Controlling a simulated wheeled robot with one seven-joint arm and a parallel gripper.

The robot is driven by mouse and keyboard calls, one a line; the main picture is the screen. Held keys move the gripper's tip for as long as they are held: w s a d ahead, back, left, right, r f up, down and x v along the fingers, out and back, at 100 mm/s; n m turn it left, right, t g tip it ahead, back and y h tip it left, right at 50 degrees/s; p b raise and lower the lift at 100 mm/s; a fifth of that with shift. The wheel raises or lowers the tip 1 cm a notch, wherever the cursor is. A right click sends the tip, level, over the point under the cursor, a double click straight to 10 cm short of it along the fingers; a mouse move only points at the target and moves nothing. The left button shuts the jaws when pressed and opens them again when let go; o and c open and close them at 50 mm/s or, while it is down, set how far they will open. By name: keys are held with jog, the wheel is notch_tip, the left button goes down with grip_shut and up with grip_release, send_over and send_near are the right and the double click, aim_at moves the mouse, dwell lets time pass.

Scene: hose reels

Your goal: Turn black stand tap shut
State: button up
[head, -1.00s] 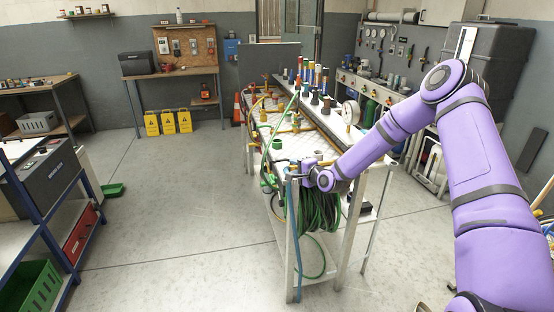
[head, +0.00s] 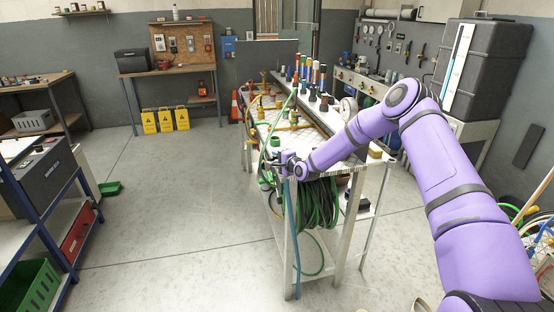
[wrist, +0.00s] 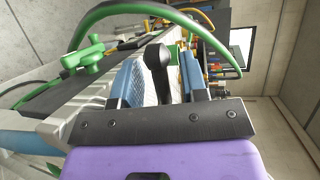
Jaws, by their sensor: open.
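In the wrist view a black lever handle (wrist: 157,58), which looks like the black stand tap, stands between the two blue fingers of my gripper (wrist: 160,76). The fingers are open, one on each side of it, with gaps visible. I cannot tell how far the lever is turned; its base is hidden behind my gripper. In the head view my gripper (head: 279,164) is at the near left corner of the bench (head: 338,178), and the tap is too small to tell apart there.
A green tap (wrist: 88,55) is left of the fingers in the wrist view, and a green hose (wrist: 140,8) arches over them. A coiled green hose (head: 315,205) hangs at the bench's near end. Several coloured bottles stand farther back. The floor left of the bench is clear.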

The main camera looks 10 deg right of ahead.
jog(key=shift+w, duration=0.1)
grip_shut()
jog(key=shift+a, duration=0.1)
